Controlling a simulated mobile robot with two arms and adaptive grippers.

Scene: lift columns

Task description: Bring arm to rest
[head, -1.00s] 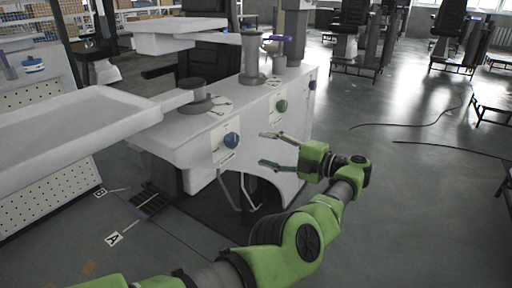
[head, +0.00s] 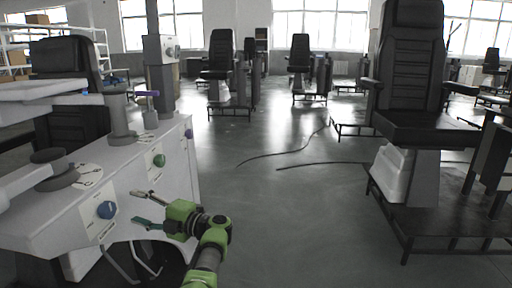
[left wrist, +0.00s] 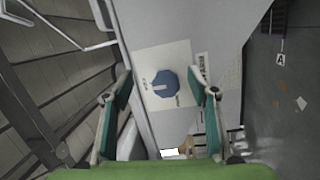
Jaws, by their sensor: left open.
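My left gripper (head: 146,208) is open and empty, in the lower left of the head view. It is in front of the white console's side panel. A blue knob (head: 106,209) on a white label plate is just left of its fingertips. In the left wrist view the blue knob (left wrist: 166,84) shows between the two open fingers (left wrist: 160,92), with no visible contact. A green knob (head: 159,160) sits farther along the same panel. My green left arm reaches in from the bottom of the head view. My right gripper is not in view.
The white console (head: 150,180) fills the left side. A black chair (head: 412,80) on a dark platform stands at the right, with more chairs farther back. Cables (head: 285,153) lie on the grey floor. The floor in the middle is open.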

